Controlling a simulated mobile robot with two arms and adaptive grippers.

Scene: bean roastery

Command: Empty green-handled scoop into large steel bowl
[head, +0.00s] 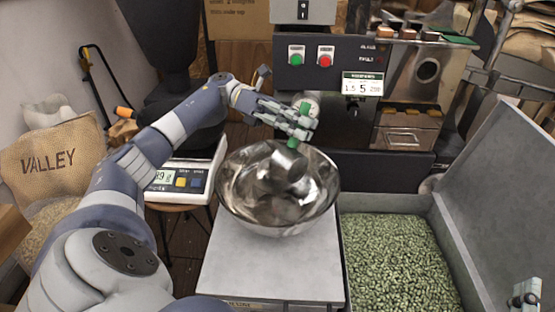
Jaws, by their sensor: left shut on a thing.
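The large steel bowl (235,205) stands on a grey-topped stand in the middle of the head view. My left gripper (302,128) is over the bowl's back right rim, shut on the green handle of the scoop (290,166). The handle shows above and below the fingers. The scoop's steel cup hangs tilted down, over or inside the bowl. I cannot see into the cup. No beans are clearly visible in the bowl, whose inside is full of reflections. Part of what looks like my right gripper (525,296) shows at the bottom right edge; its fingers are unclear.
A grey bin of green beans (395,262) is right of the bowl, its lid (505,190) raised. A scale (190,180) with a lit display stands left of the bowl. The roaster (350,75) with green and red buttons is behind. A VALLEY sack (55,160) is far left.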

